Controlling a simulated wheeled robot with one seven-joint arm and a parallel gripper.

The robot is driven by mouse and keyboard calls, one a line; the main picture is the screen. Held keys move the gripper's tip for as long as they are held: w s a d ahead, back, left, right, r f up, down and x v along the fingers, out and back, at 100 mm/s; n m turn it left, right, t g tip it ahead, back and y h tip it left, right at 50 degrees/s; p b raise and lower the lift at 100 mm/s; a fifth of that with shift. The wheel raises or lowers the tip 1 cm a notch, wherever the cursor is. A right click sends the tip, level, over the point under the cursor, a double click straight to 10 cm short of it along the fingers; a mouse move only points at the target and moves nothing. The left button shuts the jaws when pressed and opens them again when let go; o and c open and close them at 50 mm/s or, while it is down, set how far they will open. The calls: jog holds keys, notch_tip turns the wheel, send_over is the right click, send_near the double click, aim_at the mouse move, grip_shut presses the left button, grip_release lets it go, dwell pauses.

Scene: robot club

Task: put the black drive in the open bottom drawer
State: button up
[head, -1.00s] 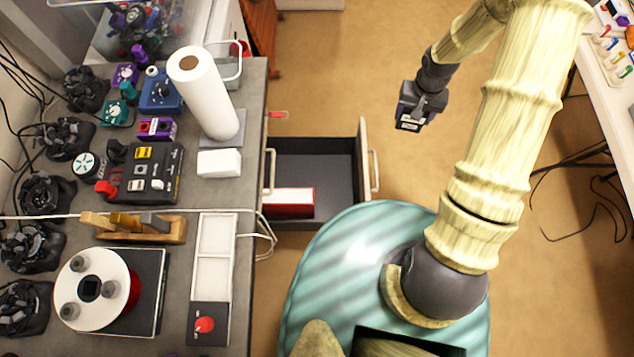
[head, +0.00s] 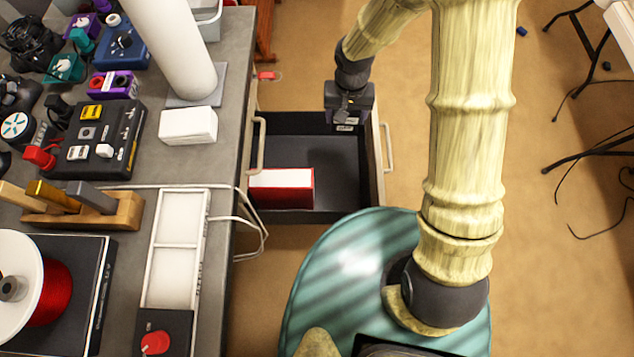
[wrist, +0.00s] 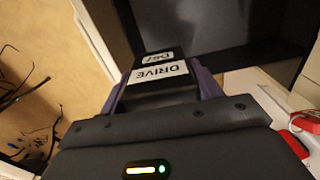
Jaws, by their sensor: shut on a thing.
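The black drive (wrist: 160,72) has white labels, one reading DRIVE, and sits between the fingers in the wrist view. My gripper (wrist: 163,88) is shut on it. In the head view my gripper (head: 346,118) is over the far right part of the open bottom drawer (head: 338,183), close to its front panel. The drive is mostly hidden there beneath the gripper; a small pale label shows. The drawer is pulled out from under the workbench and has a dark floor. I cannot tell the exact height of the drive above it.
A red and white box (head: 282,187) lies in the drawer's near left part; the rest of its floor is clear. The grey workbench (head: 228,150) borders the drawer on the left, with a paper towel roll (head: 180,55) on it. White cables (head: 250,215) hang off its edge.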

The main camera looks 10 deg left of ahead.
notch_tip(320, 180, down, 7)
jog(key=s+a+b, duration=0.2)
jog(key=a+b, duration=0.1)
jog(key=b, duration=0.9)
send_over(326, 176)
notch_tip(326, 176, down, 10)
jog(key=shift+s+f, duration=0.1)
jog(key=shift+f, duration=0.25)
notch_tip(326, 176, down, 6)
jog(key=b, duration=0.2)
jog(key=shift+f, duration=0.15)
jog(key=shift+f+b, duration=0.6)
jog(key=shift+f, duration=1.25)
jog(key=shift+f, duration=0.1)
